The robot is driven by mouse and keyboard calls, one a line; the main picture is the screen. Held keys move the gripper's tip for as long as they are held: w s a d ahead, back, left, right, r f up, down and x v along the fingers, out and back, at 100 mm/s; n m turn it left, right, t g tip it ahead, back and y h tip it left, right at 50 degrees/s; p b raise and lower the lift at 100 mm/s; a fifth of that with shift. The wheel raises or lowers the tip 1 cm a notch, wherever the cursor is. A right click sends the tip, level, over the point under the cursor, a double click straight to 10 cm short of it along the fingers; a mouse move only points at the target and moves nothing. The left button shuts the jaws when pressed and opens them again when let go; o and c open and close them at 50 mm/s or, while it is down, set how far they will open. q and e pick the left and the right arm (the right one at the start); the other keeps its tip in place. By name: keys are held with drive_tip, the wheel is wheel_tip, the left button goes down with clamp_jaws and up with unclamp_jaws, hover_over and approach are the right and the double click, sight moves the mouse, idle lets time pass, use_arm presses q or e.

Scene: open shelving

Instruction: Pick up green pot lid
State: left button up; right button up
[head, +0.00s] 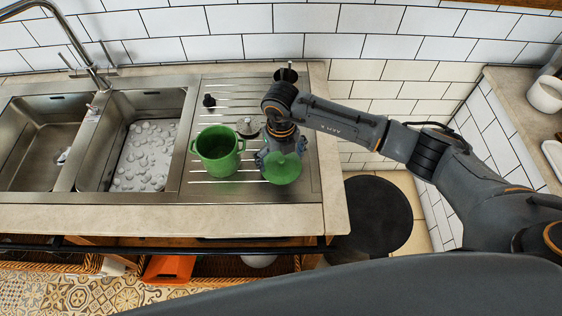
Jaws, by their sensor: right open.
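The green pot lid (281,172) lies on the drainboard at the right end of the sink unit, right of the green pot (218,151). The pot is upright and looks open at the top. My right gripper (278,156) points down over the lid's far part, with its fingers apart around the lid's middle area. It is open; whether a finger touches the lid I cannot tell. The gripper and wrist hide the far edge of the lid. My left gripper is not in view.
A metallic lid (248,127) and a small black item (209,101) are behind the pot. A dark container (286,75) stands near the wall. Two sink basins (147,140) lie left. A round black stool or bin top (374,215) is right of the counter, lower down.

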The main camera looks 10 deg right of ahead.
drive_tip(key=c, duration=1.3)
drive_tip(key=shift+s, duration=0.15)
drive_tip(key=c, duration=0.7)
clamp_jaws()
